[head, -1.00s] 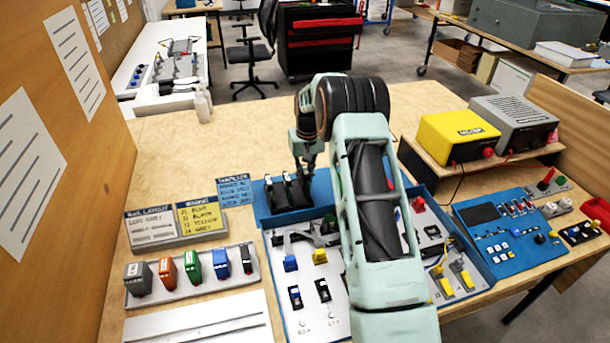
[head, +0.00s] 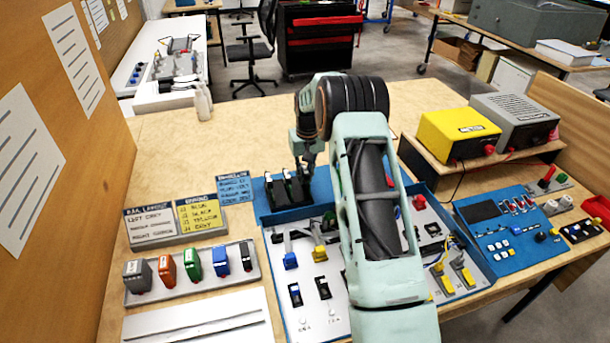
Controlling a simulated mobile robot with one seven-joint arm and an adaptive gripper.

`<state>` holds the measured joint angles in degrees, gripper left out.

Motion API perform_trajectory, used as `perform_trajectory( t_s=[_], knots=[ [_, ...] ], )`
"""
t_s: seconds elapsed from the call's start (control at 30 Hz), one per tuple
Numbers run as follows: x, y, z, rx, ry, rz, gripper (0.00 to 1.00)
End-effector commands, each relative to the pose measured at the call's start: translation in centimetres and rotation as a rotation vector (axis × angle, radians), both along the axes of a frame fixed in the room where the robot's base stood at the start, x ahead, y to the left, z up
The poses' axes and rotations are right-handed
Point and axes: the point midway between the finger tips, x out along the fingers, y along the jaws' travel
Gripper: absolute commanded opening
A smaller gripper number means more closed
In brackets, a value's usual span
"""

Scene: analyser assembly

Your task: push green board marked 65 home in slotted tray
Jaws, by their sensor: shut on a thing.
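The slotted tray (head: 285,204) is a dark holder with several upright dark pieces, at the back left of the blue-edged panel. My gripper (head: 306,172) points down at the right end of this tray. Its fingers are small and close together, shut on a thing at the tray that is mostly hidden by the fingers. I take it for the board, but no green face or number 65 can be read. How deep it sits cannot be seen. My forearm covers the middle of the panel.
A rack (head: 190,286) of coloured blocks, one green, stands at the left behind a white plate (head: 200,318). Label cards (head: 175,220) stand behind it. A yellow power unit (head: 458,137) and a blue control box (head: 510,240) are at the right. The table behind the tray is clear.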

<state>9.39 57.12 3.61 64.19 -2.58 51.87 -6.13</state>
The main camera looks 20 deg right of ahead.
Motion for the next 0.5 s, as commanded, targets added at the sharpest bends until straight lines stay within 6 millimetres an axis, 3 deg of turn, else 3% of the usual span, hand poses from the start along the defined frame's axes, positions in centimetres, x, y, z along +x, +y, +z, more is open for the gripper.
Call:
perform_trajectory(
  t_s=[0.33,0.37,0.5],
  knots=[
    [0.02,0.00,-0.30,0.000,0.000,0.000,0.00],
    [0.02,0.00,-0.29,0.000,0.000,0.000,0.14],
    [0.02,0.00,-0.29,0.000,0.000,0.000,0.29]
  ],
)
